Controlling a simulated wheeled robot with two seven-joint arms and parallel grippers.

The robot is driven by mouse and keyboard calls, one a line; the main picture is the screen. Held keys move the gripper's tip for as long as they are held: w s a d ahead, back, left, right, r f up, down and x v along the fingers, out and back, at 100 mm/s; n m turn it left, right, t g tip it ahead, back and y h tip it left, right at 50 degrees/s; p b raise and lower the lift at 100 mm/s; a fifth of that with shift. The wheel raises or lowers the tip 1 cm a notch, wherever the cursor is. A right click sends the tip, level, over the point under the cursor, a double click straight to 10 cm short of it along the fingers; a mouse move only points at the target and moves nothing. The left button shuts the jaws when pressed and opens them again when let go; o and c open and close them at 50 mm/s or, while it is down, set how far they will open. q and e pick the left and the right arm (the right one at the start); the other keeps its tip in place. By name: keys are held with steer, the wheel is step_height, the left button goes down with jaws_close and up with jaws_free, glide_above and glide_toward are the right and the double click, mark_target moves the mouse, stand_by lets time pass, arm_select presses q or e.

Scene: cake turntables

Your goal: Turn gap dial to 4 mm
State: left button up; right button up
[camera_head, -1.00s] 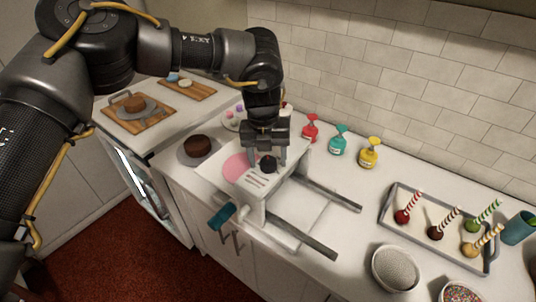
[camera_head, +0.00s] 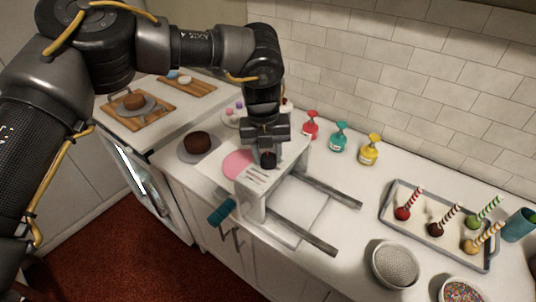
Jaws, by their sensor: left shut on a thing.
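The gap dial (camera_head: 268,160) is a small dark knob on top of the white sheeter machine (camera_head: 250,202), near several short marks on its top plate. My left gripper (camera_head: 266,152) points down from above and is shut on the dial, hiding part of it. The dial's setting is too small to read. A teal-handled crank (camera_head: 222,212) sticks out at the machine's front left side. A flat pink disc (camera_head: 238,164) lies at the machine's left side. My right gripper is not in view.
Two grey rails (camera_head: 318,188) reach right from the machine. A chocolate cake (camera_head: 197,142) stands at left. Red, teal and yellow bottles (camera_head: 339,138) stand near the wall. A tray (camera_head: 388,212) with striped-handled tools and bowls (camera_head: 395,264) fill the right.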

mark_target(265, 158)
arm_select(q)
steer(key=n+b, duration=0.2)
steer(key=n, duration=0.2)
steer(key=shift+n, duration=0.3)
steer(key=shift+n+t+b, duration=0.3)
steer(key=shift+n+b, duration=0.2)
steer(key=shift+n, duration=1.1)
steer(key=shift+r, duration=0.1)
steer(key=o, duration=1)
steer(key=shift+c, duration=0.2)
step_height(265, 158, up, 11)
steer(key=b, duration=0.1)
steer(key=shift+s+a, duration=0.25)
steer(key=shift+s, duration=0.05)
